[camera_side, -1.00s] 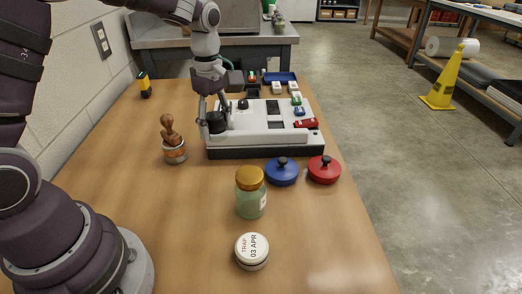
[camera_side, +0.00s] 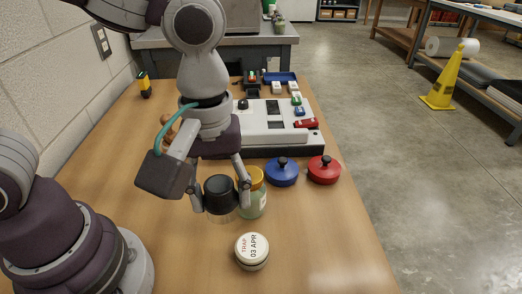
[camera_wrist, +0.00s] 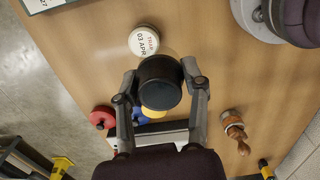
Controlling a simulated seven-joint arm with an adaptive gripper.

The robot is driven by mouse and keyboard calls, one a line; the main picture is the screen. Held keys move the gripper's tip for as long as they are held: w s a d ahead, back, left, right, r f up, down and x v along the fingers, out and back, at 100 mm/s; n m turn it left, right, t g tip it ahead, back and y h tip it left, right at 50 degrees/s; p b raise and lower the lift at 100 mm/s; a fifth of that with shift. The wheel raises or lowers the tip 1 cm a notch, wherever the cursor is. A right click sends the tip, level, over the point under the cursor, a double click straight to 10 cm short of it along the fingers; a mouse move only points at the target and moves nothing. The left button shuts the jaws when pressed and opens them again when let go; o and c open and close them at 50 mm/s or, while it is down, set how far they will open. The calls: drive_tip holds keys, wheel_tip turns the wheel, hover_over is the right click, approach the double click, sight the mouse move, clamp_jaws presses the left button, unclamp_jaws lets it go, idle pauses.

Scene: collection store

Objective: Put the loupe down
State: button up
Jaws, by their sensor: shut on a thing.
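The loupe (camera_side: 219,194) is a short black cylinder with a clear lower part. My gripper (camera_side: 221,188) is shut on it and holds it above the table, left of the jar with the gold lid (camera_side: 256,200), which it partly overlaps in the side view. In the wrist view the loupe (camera_wrist: 160,84) sits between the two fingertips of my gripper (camera_wrist: 159,88). A round white-lidded tin (camera_side: 252,250) marked "TRAP 03 APR" stands on the table near the loupe; it also shows in the wrist view (camera_wrist: 144,40).
A blue knobbed lid (camera_side: 282,174) and a red knobbed lid (camera_side: 324,170) lie right of the jar. A white and black device (camera_side: 285,135) stands behind, partly hidden by my arm. The wooden table (camera_side: 330,240) is clear at the front right and around the tin.

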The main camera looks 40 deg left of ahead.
drive_tip(key=shift+s+d+m, duration=0.3)
drive_tip(key=shift+s+m, duration=0.1)
drive_tip(key=shift+s, duration=0.5)
wheel_tip(320, 180, down, 10)
drive_tip(key=shift+w+r, duration=0.1)
drive_tip(key=shift+r, duration=0.05)
hover_over(325, 262)
drive_tip(key=shift+f, duration=2.6)
drive_tip(key=o, duration=1.1)
drive_tip(key=shift+f, duration=0.1)
drive_tip(key=shift+o, duration=0.2)
